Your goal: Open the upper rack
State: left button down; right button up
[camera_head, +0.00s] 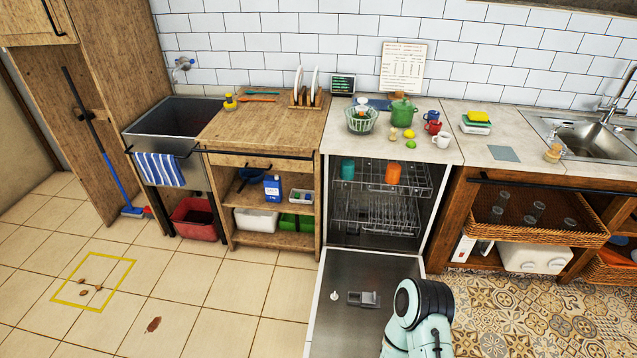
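The dishwasher stands open below the worktop, its door (345,275) lowered flat towards me. The upper rack (414,181) is a wire basket inside the cavity. It holds a teal cup (347,169) at the left and an orange cup (393,173) near the middle. The lower rack (375,213), with plate tines, sits beneath it inside the cavity. A mint and black part of my arm shows at the lower right of the door. Neither of my grippers is in view, so their states cannot be seen.
A grey dispenser (364,298) sits on the lowered door. A wicker drawer (536,222) juts out at the right.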

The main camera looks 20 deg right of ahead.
aim_at(368, 186)
jog(key=i+j+u, duration=0.25)
jog(key=u, duration=0.15)
jog(key=i+j+u, duration=0.1)
jog(key=i+u, duration=0.55)
jog(key=u, duration=0.2)
jog(key=i+z, duration=0.3)
jog(key=z, duration=0.2)
jog(key=i+z, duration=0.3)
jog(key=z, duration=0.15)
jog(key=i+j+z, duration=0.15)
jog(key=z, duration=0.35)
jog(key=i+l+z, duration=0.35)
jog(key=i+z, duration=0.75)
jog(key=i+l+u, duration=0.2)
jog(key=i+l, duration=0.2)
jog(key=i, duration=0.1)
